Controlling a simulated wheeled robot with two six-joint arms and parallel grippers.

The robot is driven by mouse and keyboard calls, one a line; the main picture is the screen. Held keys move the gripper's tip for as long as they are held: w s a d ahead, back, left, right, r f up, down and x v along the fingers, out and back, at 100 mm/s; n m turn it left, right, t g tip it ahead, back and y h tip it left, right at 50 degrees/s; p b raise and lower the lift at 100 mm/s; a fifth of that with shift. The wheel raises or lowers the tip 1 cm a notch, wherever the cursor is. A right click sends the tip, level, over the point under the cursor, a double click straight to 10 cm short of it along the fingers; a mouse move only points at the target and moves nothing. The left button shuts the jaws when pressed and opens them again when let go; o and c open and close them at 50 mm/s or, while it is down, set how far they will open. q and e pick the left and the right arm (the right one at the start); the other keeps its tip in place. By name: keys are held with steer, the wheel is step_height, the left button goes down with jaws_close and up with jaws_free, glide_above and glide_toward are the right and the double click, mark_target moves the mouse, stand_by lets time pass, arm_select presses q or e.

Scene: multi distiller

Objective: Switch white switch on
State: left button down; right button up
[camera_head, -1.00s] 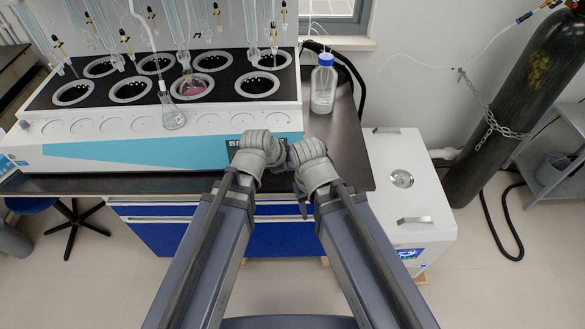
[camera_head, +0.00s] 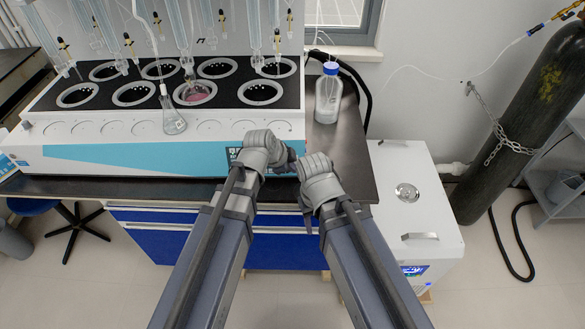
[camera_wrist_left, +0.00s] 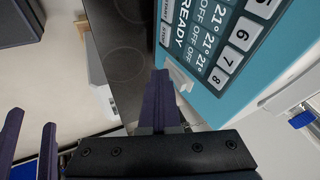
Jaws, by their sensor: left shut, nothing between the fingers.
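The multi distiller (camera_head: 110,160) is a long white and teal unit with a dark top on the bench. In the left wrist view, its teal front panel (camera_wrist_left: 240,85) carries a display reading READY, and a small white switch (camera_wrist_left: 179,75) sits beside the display. My left gripper (camera_wrist_left: 161,75) is shut and empty, its tips close to the white switch; I cannot tell if they touch. In the head view, my left wrist hides the switch and most of that gripper. My right gripper (camera_wrist_left: 29,130) shows its two fingers apart at the left of the left wrist view.
A blue-capped bottle (camera_head: 328,95) stands on the dark bench (camera_head: 352,150) right of the distiller. A white floor unit (camera_head: 415,190) stands beside the bench, with a dark gas cylinder (camera_head: 505,115) beyond it. Several glass pieces hang above the heating wells.

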arm_select(q)
steer(key=shift+r, duration=0.15)
arm_select(e)
steer(key=shift+r, duration=0.15)
arm_select(q)
steer(key=shift+r+p, duration=0.65)
steer(key=shift+p, duration=0.2)
arm_select(e)
steer(key=shift+r, duration=0.65)
